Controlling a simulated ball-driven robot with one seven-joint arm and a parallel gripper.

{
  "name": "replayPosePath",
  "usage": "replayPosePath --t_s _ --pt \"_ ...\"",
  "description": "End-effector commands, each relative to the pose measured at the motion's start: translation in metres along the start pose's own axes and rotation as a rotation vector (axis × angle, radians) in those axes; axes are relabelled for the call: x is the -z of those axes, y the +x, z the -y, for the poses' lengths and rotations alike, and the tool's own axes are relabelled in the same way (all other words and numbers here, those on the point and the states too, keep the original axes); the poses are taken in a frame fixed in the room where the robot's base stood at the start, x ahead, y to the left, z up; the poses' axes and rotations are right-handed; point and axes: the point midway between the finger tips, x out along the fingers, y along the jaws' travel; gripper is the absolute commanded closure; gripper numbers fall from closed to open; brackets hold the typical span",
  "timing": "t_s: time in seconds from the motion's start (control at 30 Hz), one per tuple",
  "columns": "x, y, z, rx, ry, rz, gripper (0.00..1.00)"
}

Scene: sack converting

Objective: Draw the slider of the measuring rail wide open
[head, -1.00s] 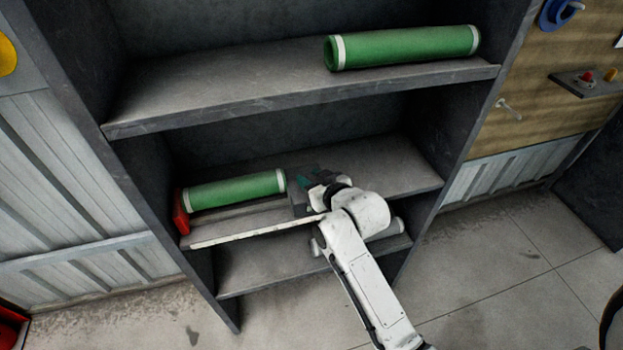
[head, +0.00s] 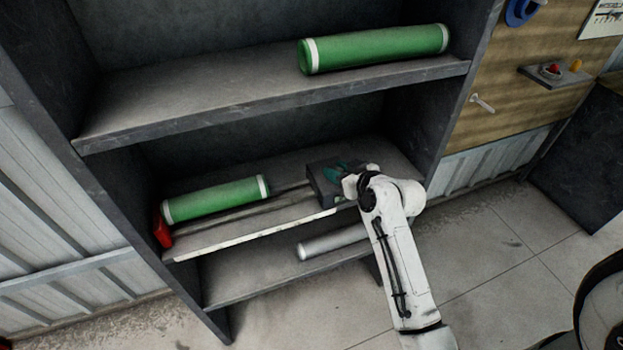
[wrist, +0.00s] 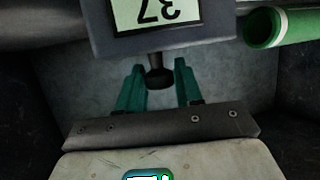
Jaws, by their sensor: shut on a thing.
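The measuring rail (head: 240,213) runs along the middle shelf, with a red end stop (head: 163,231) at its left. Its slider is a dark grey block (head: 322,187) toward the right of the shelf. In the wrist view the slider (wrist: 105,40) carries a pale display that reads 37 upside down, with a dark knob (wrist: 158,77) below it. My gripper (wrist: 160,82) has its teal fingers on either side of this knob and is shut on it. A green roll (head: 215,199) lies between the end stop and the slider, with a gap before the slider.
A grey cylinder (head: 332,243) lies on the lower shelf. The cabinet's dark right side wall stands right of the slider, with some shelf room between.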

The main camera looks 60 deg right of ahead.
Motion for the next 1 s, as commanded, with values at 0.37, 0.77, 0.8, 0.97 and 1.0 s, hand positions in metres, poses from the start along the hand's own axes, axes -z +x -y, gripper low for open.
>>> replayPosePath --t_s 0.37,0.77,0.8,0.97,1.0 --pt "-0.007 -0.015 -0.065 -0.003 0.0 -0.003 1.0" --pt "-0.007 -0.018 -0.074 -0.007 0.0 -0.001 1.0" --pt "-0.007 -0.018 -0.074 -0.008 0.0 -0.001 1.0" --pt "-0.007 -0.019 -0.075 -0.009 0.0 -0.001 0.53" --pt "-0.007 -0.018 -0.074 -0.009 0.0 -0.001 0.49"
